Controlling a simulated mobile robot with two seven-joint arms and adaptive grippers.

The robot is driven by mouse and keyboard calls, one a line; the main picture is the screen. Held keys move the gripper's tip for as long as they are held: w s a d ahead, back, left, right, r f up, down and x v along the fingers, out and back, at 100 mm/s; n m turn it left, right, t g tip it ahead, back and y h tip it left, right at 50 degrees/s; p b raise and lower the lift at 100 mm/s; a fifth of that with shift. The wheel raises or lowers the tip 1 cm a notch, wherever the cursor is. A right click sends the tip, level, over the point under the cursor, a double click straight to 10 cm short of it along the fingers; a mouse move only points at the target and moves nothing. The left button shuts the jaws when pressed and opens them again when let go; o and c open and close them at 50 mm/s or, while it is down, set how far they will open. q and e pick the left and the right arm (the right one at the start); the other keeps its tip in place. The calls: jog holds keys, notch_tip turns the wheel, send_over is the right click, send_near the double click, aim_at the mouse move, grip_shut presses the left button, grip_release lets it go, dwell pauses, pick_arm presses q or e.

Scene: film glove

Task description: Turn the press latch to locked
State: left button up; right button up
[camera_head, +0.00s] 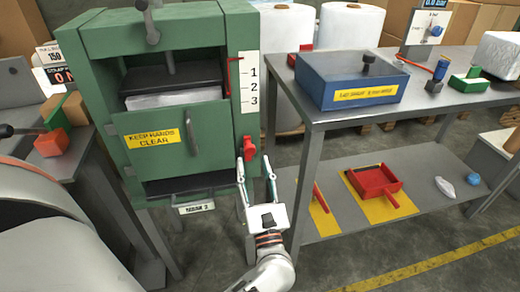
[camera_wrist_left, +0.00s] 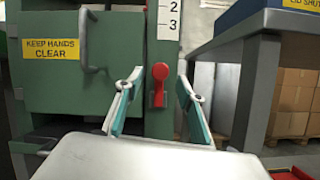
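The press (camera_head: 95,60) is a green cabinet on the left with a "KEEP HANDS CLEAR" door. Its red latch (camera_head: 249,147) sits on the right post, below a 1-2-3 scale. In the left wrist view the latch (camera_wrist_left: 160,84) has a round top and a lever hanging straight down. My left gripper (camera_head: 254,162) is open and empty, fingers pointing at the post. In the left wrist view, the latch appears between the spread fingertips of the left gripper (camera_wrist_left: 155,88); contact cannot be told. My right gripper is not in view.
A grey table (camera_head: 300,110) stands close on the right, with a blue box (camera_head: 345,78) on top. Its lower shelf holds a red tray (camera_head: 375,181) on a yellow mat. A side bench with an orange-red block (camera_head: 50,142) stands left of the press.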

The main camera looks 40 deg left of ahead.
aim_at(251, 153)
pick_arm(q)
jog(key=x, duration=0.5)
jog(key=shift+w+a+r, duration=0.15)
jog(key=shift+w+a, duration=0.05)
jog(key=shift+w, duration=0.05)
grip_shut()
